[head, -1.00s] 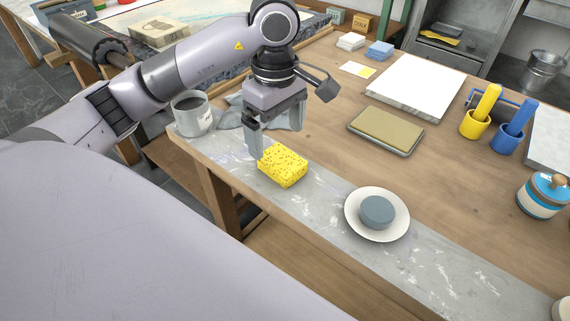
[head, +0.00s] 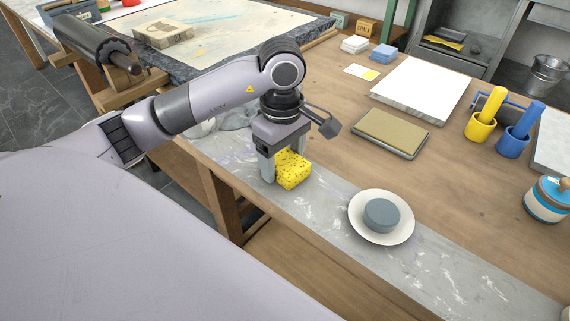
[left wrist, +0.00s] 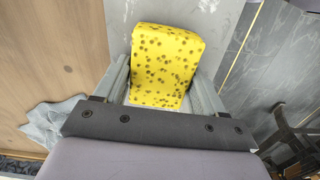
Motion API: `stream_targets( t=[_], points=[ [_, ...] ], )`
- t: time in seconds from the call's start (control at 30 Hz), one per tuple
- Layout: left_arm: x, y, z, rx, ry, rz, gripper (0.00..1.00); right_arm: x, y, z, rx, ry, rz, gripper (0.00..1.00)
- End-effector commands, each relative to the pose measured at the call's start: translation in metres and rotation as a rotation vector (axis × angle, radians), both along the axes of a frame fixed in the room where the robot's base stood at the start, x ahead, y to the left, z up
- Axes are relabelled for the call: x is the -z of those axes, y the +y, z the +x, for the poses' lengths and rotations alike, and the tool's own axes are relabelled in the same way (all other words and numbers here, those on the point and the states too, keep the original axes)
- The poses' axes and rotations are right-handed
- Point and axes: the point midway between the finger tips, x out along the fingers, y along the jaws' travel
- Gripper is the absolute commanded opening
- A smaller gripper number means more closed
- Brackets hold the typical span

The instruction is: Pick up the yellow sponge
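The yellow sponge (head: 294,171), speckled with dark pores, rests on the grey stone strip (head: 326,206) along the front of the bench. My left gripper (head: 284,166) points down over it, with one finger on each side. In the left wrist view the sponge (left wrist: 166,65) lies between the two fingers (left wrist: 162,80), very close to both. I cannot tell whether they press on it or leave a small gap. In the head view the near finger hides the sponge's left end. My right gripper is not in view.
A white plate with a blue-grey round block (head: 381,215) stands right of the sponge. Behind are a tan block on a tray (head: 390,133) and a white slab (head: 421,85). A grey cloth (head: 234,117) lies behind my left arm.

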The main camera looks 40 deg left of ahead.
Motion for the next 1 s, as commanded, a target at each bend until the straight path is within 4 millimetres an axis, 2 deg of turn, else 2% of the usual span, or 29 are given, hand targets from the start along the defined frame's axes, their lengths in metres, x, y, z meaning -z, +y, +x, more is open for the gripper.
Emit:
stream_targets(
  t=[0.23, 0.33, 0.7, 0.83, 1.0],
  points=[
    [-0.001, 0.000, 0.000, 0.000, 0.000, 0.000, 0.41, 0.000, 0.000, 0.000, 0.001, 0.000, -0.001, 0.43],
    [-0.007, 0.000, 0.001, -0.001, -0.002, 0.001, 0.41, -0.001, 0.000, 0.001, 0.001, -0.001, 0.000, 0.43],
    [-0.074, 0.000, 0.001, -0.001, -0.005, 0.001, 0.41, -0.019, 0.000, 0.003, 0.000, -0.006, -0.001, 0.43],
    [-0.089, 0.000, 0.001, -0.002, -0.003, 0.001, 0.41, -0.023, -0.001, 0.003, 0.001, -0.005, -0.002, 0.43],
    [-0.100, 0.000, 0.000, -0.001, -0.001, 0.000, 0.41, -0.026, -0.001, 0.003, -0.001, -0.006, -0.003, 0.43]
  ],
)
